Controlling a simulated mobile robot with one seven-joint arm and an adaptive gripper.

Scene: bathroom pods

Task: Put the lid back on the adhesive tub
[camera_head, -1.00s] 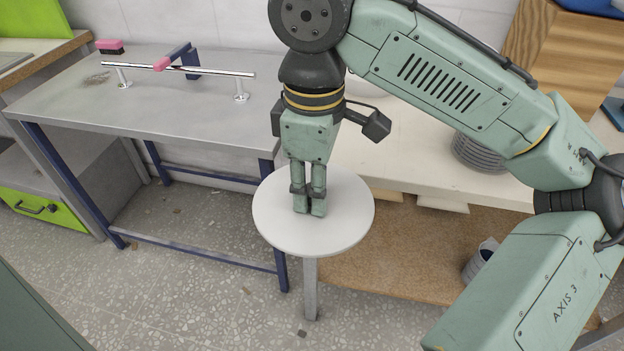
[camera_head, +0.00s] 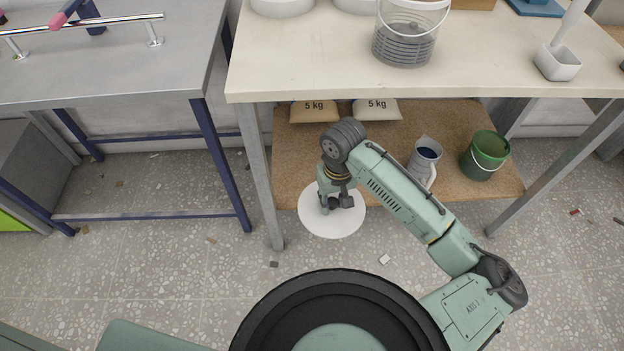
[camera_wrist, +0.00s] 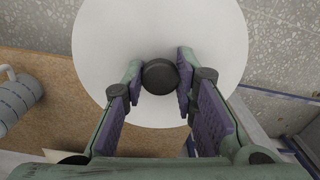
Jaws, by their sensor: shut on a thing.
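The lid (camera_head: 347,222) is a round white disc with a dark knob (camera_wrist: 160,76) at its middle. My gripper (camera_head: 328,203) is shut on that knob, one finger on each side, as the wrist view shows (camera_wrist: 162,78). The lid hangs in front of the bench's lower shelf, apart from any tub. A grey ribbed bucket with a pale rim and handle (camera_head: 404,48) stands on the bench top. Two white round containers (camera_head: 283,5) are cut off by the top edge. I cannot tell for sure which is the adhesive tub.
The cream bench top (camera_head: 300,65) has bare room left of the bucket. A white holder (camera_head: 558,63) stands at its right. The shelf (camera_head: 300,160) below holds two 5 kg bags (camera_head: 314,111), a jug (camera_head: 424,160) and a green bucket (camera_head: 485,155). A grey metal table (camera_head: 110,60) is left.

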